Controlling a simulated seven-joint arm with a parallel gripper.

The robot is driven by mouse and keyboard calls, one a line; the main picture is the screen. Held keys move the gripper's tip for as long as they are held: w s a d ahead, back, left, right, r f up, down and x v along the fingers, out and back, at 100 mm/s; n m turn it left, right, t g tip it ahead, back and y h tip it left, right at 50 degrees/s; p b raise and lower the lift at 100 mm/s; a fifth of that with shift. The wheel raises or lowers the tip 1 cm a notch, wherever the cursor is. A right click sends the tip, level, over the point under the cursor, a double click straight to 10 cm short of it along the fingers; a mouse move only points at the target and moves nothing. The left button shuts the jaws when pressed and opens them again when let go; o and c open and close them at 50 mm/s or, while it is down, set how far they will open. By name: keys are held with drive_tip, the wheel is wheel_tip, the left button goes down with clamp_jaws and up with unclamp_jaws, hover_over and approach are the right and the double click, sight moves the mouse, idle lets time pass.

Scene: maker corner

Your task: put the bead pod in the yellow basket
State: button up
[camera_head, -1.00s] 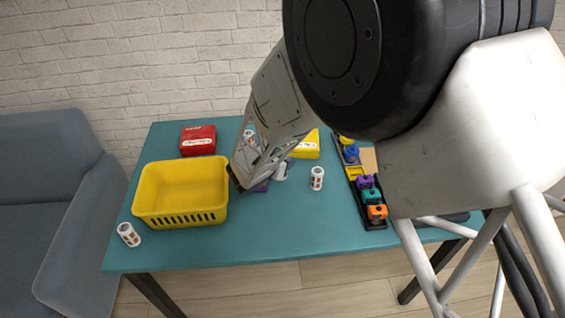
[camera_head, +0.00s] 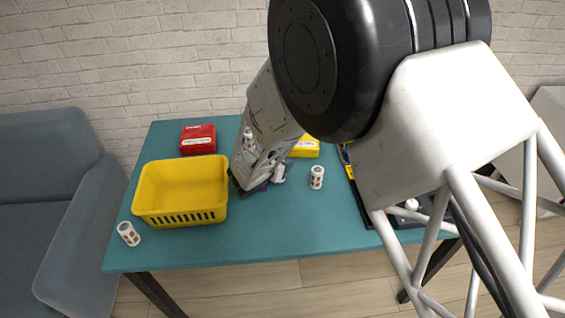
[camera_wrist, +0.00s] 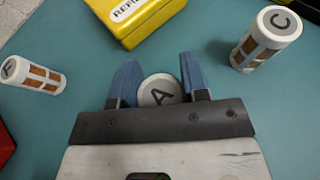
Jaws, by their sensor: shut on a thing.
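My gripper (camera_wrist: 160,84) is low over the table, with its blue fingers shut on a white pod marked A (camera_wrist: 159,93). Only the pod's round lid shows well in the wrist view; its sides and contents are hidden. A white piece at the gripper in the head view (camera_head: 279,173) appears to be this pod. The empty yellow basket (camera_head: 180,219) is just left of my gripper in the head view.
A yellow box (camera_wrist: 146,14) and a red box (camera_head: 198,139) lie towards the back of the teal table (camera_head: 265,235). A dark tray (camera_head: 363,208) on the right is mostly hidden by my arm. The table front is clear between basket and tray.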

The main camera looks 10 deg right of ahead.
drive_tip(key=shift+f, duration=0.15)
drive_tip(key=o, duration=0.9)
drive_tip(key=shift+o, duration=0.2)
drive_tip(key=shift+v, duration=1.05)
drive_tip(key=v, duration=1)
